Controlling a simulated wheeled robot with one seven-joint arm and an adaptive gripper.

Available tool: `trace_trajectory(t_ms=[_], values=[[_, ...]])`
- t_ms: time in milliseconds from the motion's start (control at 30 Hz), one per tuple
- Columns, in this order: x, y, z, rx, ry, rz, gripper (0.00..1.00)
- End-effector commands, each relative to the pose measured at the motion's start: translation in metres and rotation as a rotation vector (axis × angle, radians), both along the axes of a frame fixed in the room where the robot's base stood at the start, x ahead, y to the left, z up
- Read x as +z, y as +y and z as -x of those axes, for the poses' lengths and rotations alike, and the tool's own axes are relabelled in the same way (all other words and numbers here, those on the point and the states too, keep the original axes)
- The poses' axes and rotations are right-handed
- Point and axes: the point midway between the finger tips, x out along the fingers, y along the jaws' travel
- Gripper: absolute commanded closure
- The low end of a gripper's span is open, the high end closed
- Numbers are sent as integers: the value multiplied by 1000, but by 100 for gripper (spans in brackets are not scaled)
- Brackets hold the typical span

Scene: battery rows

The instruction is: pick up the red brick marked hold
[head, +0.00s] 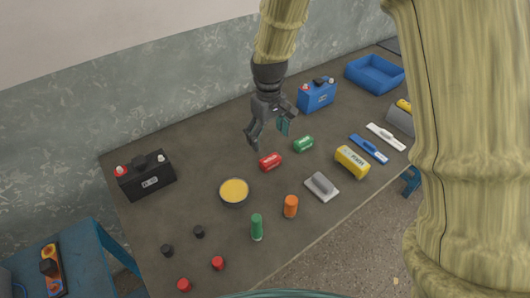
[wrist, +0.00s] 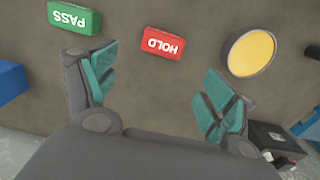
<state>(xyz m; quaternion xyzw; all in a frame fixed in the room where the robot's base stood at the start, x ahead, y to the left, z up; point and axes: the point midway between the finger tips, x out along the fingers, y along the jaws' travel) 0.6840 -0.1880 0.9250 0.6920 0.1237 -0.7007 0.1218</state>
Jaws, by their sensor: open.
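The red brick marked HOLD (head: 270,161) lies on the table near its middle. In the wrist view the red brick (wrist: 163,44) lies flat, its label upside down, ahead of the gap between my fingers. My gripper (head: 267,130) is open and empty, above the table and behind the red brick in the head view. In the wrist view its teal-padded fingers (wrist: 160,90) stand wide apart, with bare table between them. The fingers do not touch the brick.
A green PASS brick (head: 303,144) lies right of the red one. A bowl of yellow contents (head: 234,192) stands to the left. A blue battery (head: 317,95) stands behind, a black battery (head: 146,176) at far left.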

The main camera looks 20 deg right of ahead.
Motion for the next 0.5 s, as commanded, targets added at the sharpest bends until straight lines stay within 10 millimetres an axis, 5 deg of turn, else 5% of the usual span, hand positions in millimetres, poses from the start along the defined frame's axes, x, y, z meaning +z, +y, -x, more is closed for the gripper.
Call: trace_trajectory(t_ms=[500], values=[[-56,-2,-11,-2,15,0,16]])
